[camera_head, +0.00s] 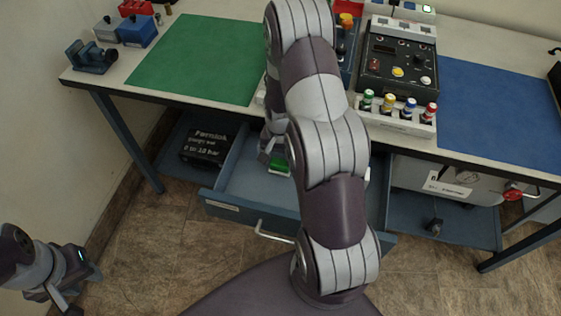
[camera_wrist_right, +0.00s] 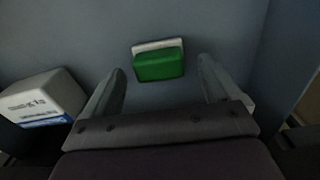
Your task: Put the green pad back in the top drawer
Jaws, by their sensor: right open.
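The green pad (camera_head: 279,166) lies in the open top drawer (camera_head: 222,199) under the table, partly hidden by my right arm. In the right wrist view the green pad (camera_wrist_right: 158,66), with a white layer behind it, lies on the drawer's grey floor. My right gripper (camera_wrist_right: 163,82) is open and empty over the drawer, its fingers on either side of the pad's line and apart from it. In the head view the right gripper is mostly hidden behind the arm. My left gripper (camera_head: 82,288) is open and empty, low at the bottom left, away from the table.
A white box with a blue label (camera_wrist_right: 43,98) lies left of the right gripper in the drawer. A control box (camera_head: 398,65) and several coloured-cap bottles stand on the table, between a green mat (camera_head: 200,58) and a blue mat (camera_head: 495,108). A dark box (camera_head: 208,146) sits on the lower shelf.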

